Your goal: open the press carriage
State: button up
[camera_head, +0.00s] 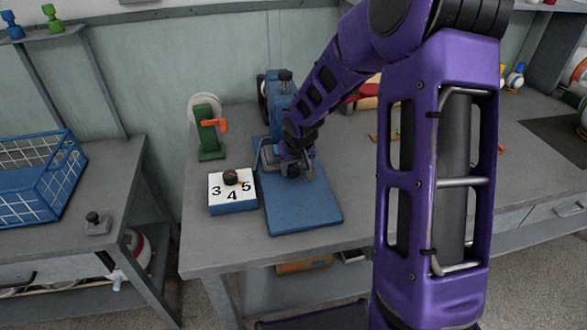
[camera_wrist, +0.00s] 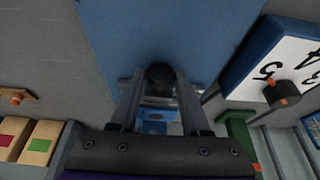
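The blue ball press (camera_head: 280,88) stands at the back of the table on a long blue base plate (camera_head: 303,208). Metal carriage parts show low at its front, partly hidden by my arm. My gripper (camera_head: 297,168) is down at the front of the press, above the plate. In the wrist view, a black round knob (camera_wrist: 160,75) sits between the tips of my two fingers (camera_wrist: 161,80). The fingers are apart, one on each side of the knob. I cannot tell whether they press on it. Bright metal and blue press parts (camera_wrist: 158,116) show between the fingers.
A numbered block (camera_head: 233,200) with a black dial stands left of the plate. A green stand with an orange handle (camera_head: 210,135) is behind it. A blue wire basket (camera_head: 40,178) is on the left table. The table right of the plate is partly hidden by my arm.

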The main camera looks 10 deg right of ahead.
grip_shut()
dwell(1.1)
